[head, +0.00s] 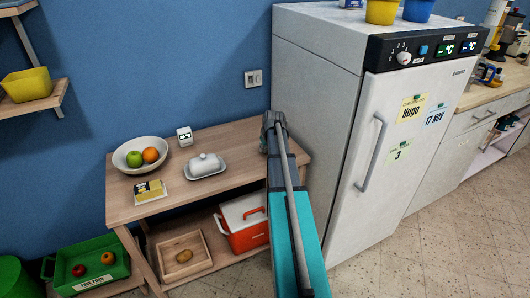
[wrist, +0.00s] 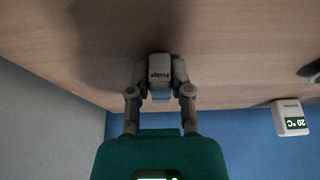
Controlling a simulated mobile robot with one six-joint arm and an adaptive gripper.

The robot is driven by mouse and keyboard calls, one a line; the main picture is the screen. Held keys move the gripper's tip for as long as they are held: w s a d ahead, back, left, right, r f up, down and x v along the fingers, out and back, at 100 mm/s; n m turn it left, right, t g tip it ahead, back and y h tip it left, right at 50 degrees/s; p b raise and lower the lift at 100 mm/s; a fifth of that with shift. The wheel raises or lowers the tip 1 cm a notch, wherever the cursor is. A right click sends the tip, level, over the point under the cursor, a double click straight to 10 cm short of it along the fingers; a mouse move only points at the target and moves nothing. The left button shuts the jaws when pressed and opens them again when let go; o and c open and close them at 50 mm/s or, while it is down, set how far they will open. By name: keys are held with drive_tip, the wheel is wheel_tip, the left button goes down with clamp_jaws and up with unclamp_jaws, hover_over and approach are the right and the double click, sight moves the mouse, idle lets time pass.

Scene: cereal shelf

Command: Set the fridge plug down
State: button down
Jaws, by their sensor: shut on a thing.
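The fridge plug (wrist: 160,68) is a small grey block marked "Fridge". My gripper (wrist: 161,84) is shut on it, one finger on each side, in the wrist view. The plug is over the wooden table top (wrist: 60,55), with a dark shadow beside it; I cannot tell if it touches the wood. In the head view my gripper (head: 273,122) is at the right back of the table (head: 228,143), near the fridge (head: 318,60), and the plug is hidden. The wall socket (head: 253,78) is above and left of my gripper.
A red cooler (head: 246,235) and wooden tray (head: 184,268) are below.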

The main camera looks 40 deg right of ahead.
drive_tip(key=shift+f, duration=0.15)
drive_tip(key=c, duration=1)
unclamp_jaws()
drive_tip(key=shift+f, duration=0.1)
drive_tip(key=o, duration=0.5)
drive_tip(key=shift+c, duration=0.2)
drive_tip(key=p+v, duration=1.1)
drive_tip(key=v, duration=0.1)
drive_tip(key=shift+r, duration=0.2)
